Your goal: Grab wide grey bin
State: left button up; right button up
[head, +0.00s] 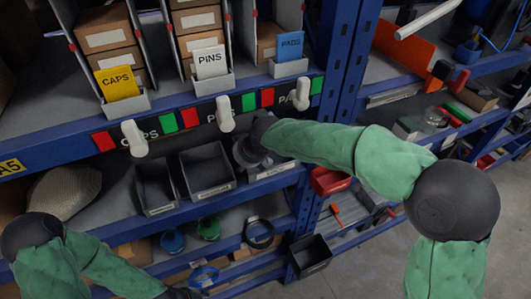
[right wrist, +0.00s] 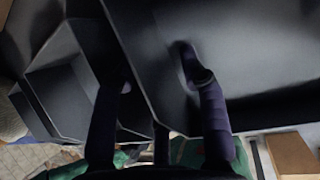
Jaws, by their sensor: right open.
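Two open dark grey bins, a narrower one (head: 157,187) and a wider one (head: 208,170), stand side by side on the middle shelf. My right gripper (head: 252,143) is just right of the wider bin, partly covering another bin (head: 283,167). In the right wrist view its two fingers (right wrist: 160,100) are apart, with a dark bin wall (right wrist: 150,60) between them. The right finger lies against a dark inner surface; I cannot tell whether it touches. My left gripper (head: 182,293) is only partly visible at the bottom edge, and its jaws cannot be made out.
The upper shelf (head: 60,130) holds cardboard boxes and CAPS, PINS and PADS cards, with white handles (head: 225,114) hanging below. A blue upright (head: 345,60) is right of the bins. A beige mesh object (head: 65,190) lies left. Another dark bin (head: 310,255) sits lower.

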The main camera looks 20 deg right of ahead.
grip_shut()
jog(key=shift+a, duration=0.1)
dwell(0.4)
